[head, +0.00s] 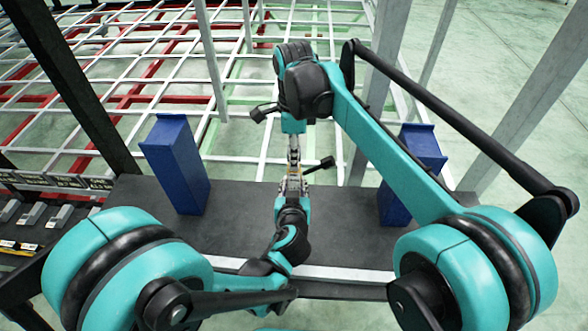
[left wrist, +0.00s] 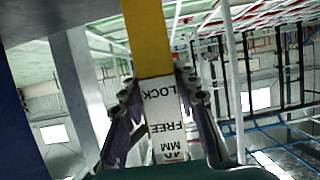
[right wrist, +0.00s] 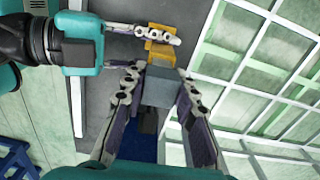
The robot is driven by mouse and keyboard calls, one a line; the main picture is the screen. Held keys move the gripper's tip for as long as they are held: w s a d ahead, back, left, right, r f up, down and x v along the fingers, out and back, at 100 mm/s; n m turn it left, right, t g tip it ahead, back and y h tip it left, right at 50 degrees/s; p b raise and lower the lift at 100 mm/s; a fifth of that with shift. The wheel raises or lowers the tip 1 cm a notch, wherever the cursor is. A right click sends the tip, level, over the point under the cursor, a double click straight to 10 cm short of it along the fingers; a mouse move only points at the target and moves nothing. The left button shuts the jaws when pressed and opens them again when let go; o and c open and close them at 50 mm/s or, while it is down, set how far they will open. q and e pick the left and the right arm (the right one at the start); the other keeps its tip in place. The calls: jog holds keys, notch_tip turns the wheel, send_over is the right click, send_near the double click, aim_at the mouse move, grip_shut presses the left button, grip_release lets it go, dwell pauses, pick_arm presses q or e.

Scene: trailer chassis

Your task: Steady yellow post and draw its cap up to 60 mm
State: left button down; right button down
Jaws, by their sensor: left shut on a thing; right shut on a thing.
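The yellow post (left wrist: 148,38) crosses the top of the left wrist view. Below it a white strip (left wrist: 165,125) shows inverted lettering: LOCK, FREE and MM. My left gripper (left wrist: 160,84) has a finger on each side of the post. In the right wrist view the yellow post (right wrist: 158,46) is partly hidden by the left fingers. The grey cap (right wrist: 160,88) sits between the fingers of my right gripper (right wrist: 160,80), shut on it. In the head view my right gripper (head: 293,145) is directly above my left gripper (head: 292,186); the post is mostly hidden.
Two blue uprights stand on the dark table (head: 238,236), one at left (head: 176,165) and one at right (head: 395,205). Grey blocks (head: 38,214) lie at the far left. White and red frame bars (head: 150,75) fill the background.

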jog(key=shift+r, duration=1.35)
jog(key=c, duration=1.1)
grip_release()
jog(key=shift+r, duration=3.5)
